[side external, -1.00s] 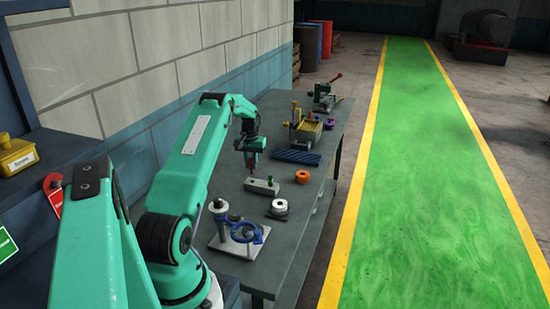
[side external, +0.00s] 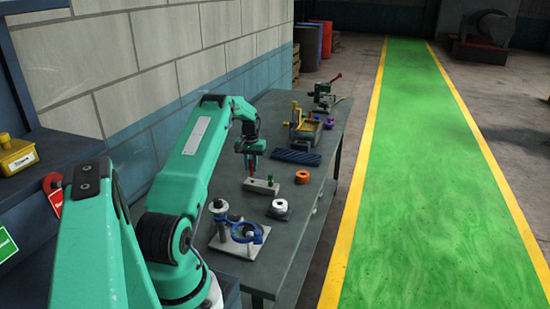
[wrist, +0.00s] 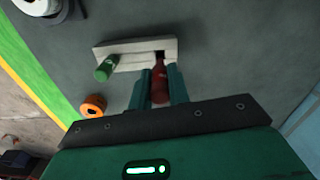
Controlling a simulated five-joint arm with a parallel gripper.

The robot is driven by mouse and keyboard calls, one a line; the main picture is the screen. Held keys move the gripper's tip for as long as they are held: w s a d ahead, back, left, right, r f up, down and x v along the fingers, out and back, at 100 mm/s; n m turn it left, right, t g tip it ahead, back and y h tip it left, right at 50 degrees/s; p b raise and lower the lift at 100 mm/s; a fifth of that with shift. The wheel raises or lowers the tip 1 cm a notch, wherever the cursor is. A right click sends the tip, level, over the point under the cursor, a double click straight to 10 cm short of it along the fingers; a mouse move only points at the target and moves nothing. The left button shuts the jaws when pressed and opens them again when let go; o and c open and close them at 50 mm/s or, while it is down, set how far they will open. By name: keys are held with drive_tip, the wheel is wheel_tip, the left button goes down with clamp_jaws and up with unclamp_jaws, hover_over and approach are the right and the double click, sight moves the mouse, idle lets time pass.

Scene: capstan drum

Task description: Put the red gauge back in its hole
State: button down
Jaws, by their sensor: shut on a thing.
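The red gauge (wrist: 159,82) is held upright between the two fingers of my gripper (wrist: 158,88) in the wrist view. Its lower end is at the dark square hole in the pale block (wrist: 130,53); I cannot tell how far in it is. A green gauge (wrist: 107,67) stands in the other end of the block. In the side view my gripper (side external: 251,160) is over the left end of the block (side external: 261,187), with the green gauge (side external: 270,180) to the right.
An orange ring (side external: 302,177) lies to the right of the block. A white spool (side external: 280,206) and a stand with a blue ring (side external: 246,232) are nearer the camera. A dark ribbed mat (side external: 297,157) and a yellow-trimmed fixture (side external: 304,128) are behind.

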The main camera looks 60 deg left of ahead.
sight(251, 171)
drive_tip(key=shift+f, duration=2.4)
idle(3.5)
drive_tip(key=c, duration=1.2)
unclamp_jaws()
drive_tip(key=shift+c, duration=0.2)
drive_tip(key=shift+r, duration=0.1)
drive_tip(key=shift+r, duration=3.8)
